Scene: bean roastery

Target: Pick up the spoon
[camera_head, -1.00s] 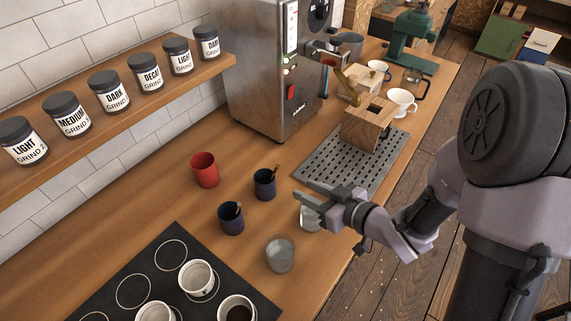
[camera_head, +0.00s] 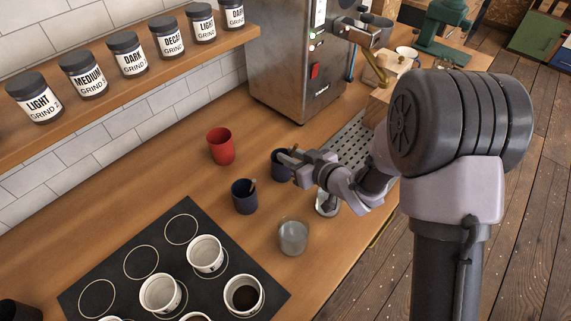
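A dark blue cup (camera_head: 281,168) stands on the wooden counter. A thin brown handle, likely a spoon, stuck out of it earlier; now my gripper covers its rim and I cannot make the handle out. A second dark blue cup (camera_head: 244,200), in front and to the left, has a small dark handle (camera_head: 252,187) at its rim, perhaps another spoon. My gripper (camera_head: 287,156) is at the top of the far blue cup, reaching in from the right. Its fingertips are too small and overlapped to tell whether they are apart or hold anything.
A red cup (camera_head: 221,146) stands left of the blue cups. A clear glass (camera_head: 293,236) stands in front, and another glass (camera_head: 326,203) is under my arm. White cups sit on the black mat (camera_head: 105,270). The espresso machine (camera_head: 291,60) is behind.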

